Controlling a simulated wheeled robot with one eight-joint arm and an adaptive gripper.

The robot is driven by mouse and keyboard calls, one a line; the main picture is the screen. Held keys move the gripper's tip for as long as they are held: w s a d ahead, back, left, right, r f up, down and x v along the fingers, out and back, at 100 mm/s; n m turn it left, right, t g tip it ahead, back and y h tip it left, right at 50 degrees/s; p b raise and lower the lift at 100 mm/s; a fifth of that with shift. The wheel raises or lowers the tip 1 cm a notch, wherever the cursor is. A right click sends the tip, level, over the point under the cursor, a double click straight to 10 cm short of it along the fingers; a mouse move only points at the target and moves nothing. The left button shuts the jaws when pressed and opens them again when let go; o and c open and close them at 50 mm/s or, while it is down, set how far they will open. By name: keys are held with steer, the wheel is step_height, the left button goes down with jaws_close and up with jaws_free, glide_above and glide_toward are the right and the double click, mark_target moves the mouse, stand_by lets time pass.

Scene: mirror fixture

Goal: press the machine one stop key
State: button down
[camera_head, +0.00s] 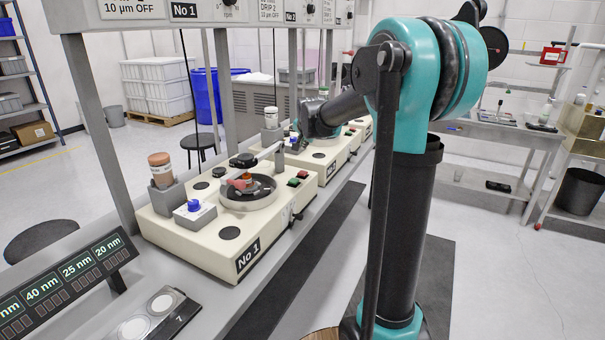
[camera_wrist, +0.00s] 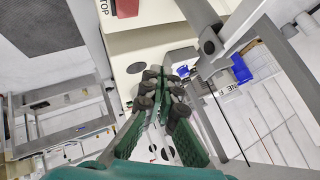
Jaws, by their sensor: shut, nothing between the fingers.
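Machine one (camera_head: 192,238), a cream box marked No 1, stands on the bench in the head view. A red key (camera_head: 302,174) and a green key (camera_head: 293,183) sit near its right end. In the wrist view, a red key (camera_wrist: 127,8) is cut off by the top edge beside partly visible lettering ending in "TOP". My gripper (camera_wrist: 158,82) has green fingers with dark tips, shut and empty. The red key lies above and left of the fingertips in that view, apart from them. In the head view my wrist is over the bench beyond machine one's keys; the fingertips are not clear.
A round dish (camera_head: 248,202) and a brown-capped bottle (camera_head: 160,170) are on machine one. Grey frame posts (camera_head: 98,130) rise along the bench. More cream machines stand farther along. A blue bin (camera_head: 207,95) is behind. The aisle floor at right is open.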

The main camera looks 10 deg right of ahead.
mark_target(303, 173)
steer(key=shift+f, duration=4.95)
steer(key=shift+r, duration=0.9)
steer(key=shift+r, duration=0.1)
steer(key=shift+r, duration=2.4)
steer(key=shift+s, duration=0.1)
